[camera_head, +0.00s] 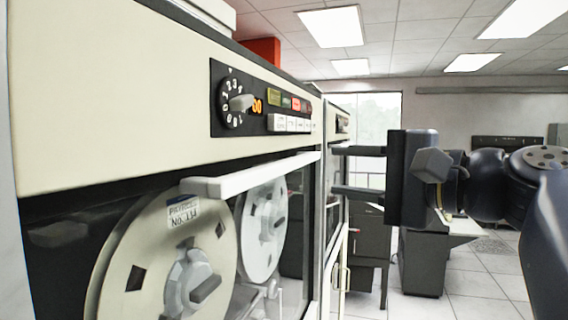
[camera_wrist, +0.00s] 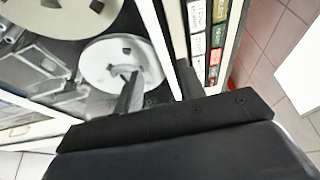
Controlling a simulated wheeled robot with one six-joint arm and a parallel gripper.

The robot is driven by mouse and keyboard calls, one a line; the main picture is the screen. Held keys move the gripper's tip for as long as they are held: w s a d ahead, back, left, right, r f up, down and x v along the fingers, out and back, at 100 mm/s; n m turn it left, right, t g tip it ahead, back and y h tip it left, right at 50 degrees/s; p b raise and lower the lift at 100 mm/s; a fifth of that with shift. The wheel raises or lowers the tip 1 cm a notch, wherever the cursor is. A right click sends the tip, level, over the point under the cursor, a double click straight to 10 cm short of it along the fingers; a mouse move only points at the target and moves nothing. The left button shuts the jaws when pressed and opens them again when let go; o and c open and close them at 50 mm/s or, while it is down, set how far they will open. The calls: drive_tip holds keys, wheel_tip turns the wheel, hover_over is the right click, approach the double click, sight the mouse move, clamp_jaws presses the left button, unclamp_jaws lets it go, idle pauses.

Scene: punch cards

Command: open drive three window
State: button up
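The nearest tape drive (camera_head: 110,60) fills the left of the head view, with a dial and button panel. I cannot tell its number. Its dark window has a white handle bar (camera_head: 250,174) along the top edge, with two tape reels behind the glass. The window looks shut. My gripper (camera_head: 334,170) is at the right end of the drive front, its two fingers apart and pointing left. In the wrist view, the white bar (camera_wrist: 150,25) runs down between the fingers of my gripper (camera_wrist: 157,68). I cannot tell whether they touch it.
Another cabinet (camera_head: 342,125) stands just beyond the near drive, close to my fingers. A grey desk (camera_head: 420,262) stands behind my gripper. The tiled floor at the right is mostly clear. The drive's button panel (camera_wrist: 207,40) is close to my right finger in the wrist view.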

sight(293, 165)
drive_tip(key=shift+p+x, duration=1.35)
drive_tip(key=shift+x, duration=2.95)
drive_tip(key=shift+c, duration=0.2)
clamp_jaws()
